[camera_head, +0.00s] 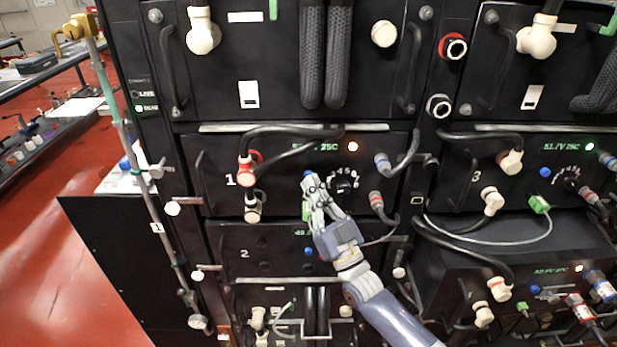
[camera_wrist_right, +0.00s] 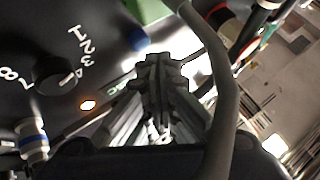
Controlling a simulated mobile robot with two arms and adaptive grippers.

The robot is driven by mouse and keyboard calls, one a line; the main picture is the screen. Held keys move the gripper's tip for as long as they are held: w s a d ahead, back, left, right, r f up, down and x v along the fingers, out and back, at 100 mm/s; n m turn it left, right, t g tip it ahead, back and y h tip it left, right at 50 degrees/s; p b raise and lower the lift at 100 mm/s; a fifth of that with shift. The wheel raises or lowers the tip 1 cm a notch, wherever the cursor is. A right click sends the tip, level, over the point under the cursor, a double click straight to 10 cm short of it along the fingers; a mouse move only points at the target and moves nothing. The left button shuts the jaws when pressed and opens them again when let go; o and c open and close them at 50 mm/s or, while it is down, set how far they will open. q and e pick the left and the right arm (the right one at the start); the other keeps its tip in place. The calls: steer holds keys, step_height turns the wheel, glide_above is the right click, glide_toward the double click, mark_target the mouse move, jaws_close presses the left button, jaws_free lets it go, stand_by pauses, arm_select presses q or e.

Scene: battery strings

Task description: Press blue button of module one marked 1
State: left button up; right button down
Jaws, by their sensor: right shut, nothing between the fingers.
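The right gripper is shut and empty, reaching up to the panel from below. In the right wrist view a blue round part (camera_wrist_right: 138,40) lies just beyond the closed fingertips (camera_wrist_right: 158,62). I cannot tell whether they touch it. My left gripper is not in view.
Module 2 (camera_head: 230,240) sits below with its own blue button (camera_head: 308,251). Module 3 (camera_head: 470,160) is to the right. Cables and connectors (camera_head: 383,165) flank the gripper, and a thick grey cable (camera_wrist_right: 222,90) crosses the wrist view close up. Red floor (camera_head: 60,260) is clear at left.

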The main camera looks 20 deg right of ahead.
steer(key=shift+w, duration=0.1)
stand_by(0.3)
steer(key=shift+w+d, duration=0.1)
steer(key=shift+w, duration=0.25)
steer(key=shift+w+d+b, duration=0.2)
steer(key=shift+w+b, duration=0.4)
steer(key=shift+b, duration=0.1)
stand_by(0.6)
steer(key=shift+s, duration=0.1)
steer(key=shift+s+a+p, duration=0.3)
steer(key=shift+s+p, duration=0.3)
steer(key=shift+s, duration=0.35)
steer(key=s+p, duration=0.1)
steer(key=s, duration=0.1)
steer(key=s+a+p, duration=0.1)
steer(key=s, duration=0.1)
steer(key=shift+s+a, duration=0.2)
steer(key=shift+s, duration=0.2)
